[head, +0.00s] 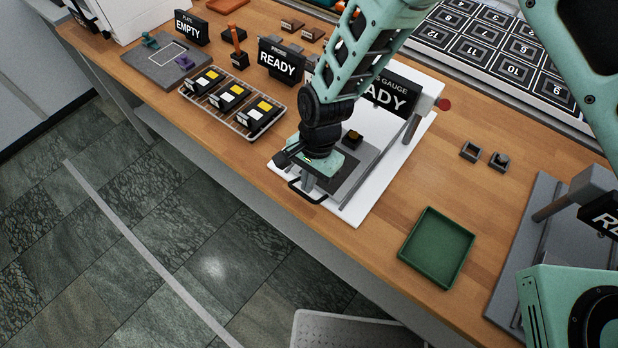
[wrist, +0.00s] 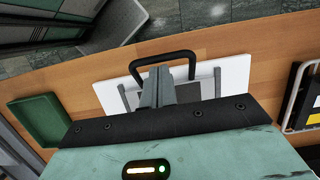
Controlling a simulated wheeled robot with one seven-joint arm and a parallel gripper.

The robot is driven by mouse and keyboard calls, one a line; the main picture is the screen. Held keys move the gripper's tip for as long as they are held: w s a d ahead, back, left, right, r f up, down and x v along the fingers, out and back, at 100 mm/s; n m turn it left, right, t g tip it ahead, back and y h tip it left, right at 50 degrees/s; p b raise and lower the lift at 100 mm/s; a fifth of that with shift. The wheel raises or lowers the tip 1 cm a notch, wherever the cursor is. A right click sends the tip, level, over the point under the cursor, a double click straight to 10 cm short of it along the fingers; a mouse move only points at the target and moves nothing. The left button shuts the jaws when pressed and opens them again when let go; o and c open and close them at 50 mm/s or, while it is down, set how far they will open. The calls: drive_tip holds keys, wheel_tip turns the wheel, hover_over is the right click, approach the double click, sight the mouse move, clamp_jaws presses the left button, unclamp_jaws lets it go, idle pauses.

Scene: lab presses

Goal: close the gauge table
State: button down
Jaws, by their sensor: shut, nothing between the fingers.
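The gauge table is a dark grey sliding plate (head: 356,174) between rails on a white base (head: 378,196), with a black loop handle (head: 304,194) at its front end. The plate sits out toward the bench's front edge. My gripper (head: 309,184) is shut and empty, pointing down just behind the handle. In the wrist view the shut fingers (wrist: 157,88) overlap the handle (wrist: 165,56); I cannot tell whether they touch it. The gauge's READY sign (head: 392,97) is partly hidden by my arm.
A wire rack of black, white and yellow blocks (head: 276,123) stands left of the gauge. A green tray (head: 436,247) and two small dark holders (head: 470,152) lie to the right. Another READY sign (head: 278,63) stands behind the rack. Bare wood lies around the green tray.

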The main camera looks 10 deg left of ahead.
drive_tip(key=w, duration=0.1)
drive_tip(key=w+d+r, duration=0.1)
drive_tip(key=w, duration=0.1)
drive_tip(key=shift+w+d+r, duration=0.2)
drive_tip(key=shift+w+d, duration=0.2)
drive_tip(key=b+v, duration=0.3)
drive_tip(key=v, duration=0.6)
drive_tip(key=shift+d, duration=0.2)
drive_tip(key=shift+r, duration=0.1)
drive_tip(key=s+d+r+n+t+b, duration=0.1)
drive_tip(key=s+d+r+n+b, duration=0.2)
drive_tip(key=s+d+n, duration=0.3)
drive_tip(key=s+d+r+n+t+b, duration=0.1)
drive_tip(key=s+d+r+n, duration=0.4)
drive_tip(key=s+d, duration=0.5)
drive_tip(key=s+n+b, duration=0.1)
drive_tip(key=n, duration=0.1)
drive_tip(key=shift+r+n+h+b, duration=0.3)
drive_tip(key=shift+r+b, duration=0.05)
drive_tip(key=shift+b, duration=0.05)
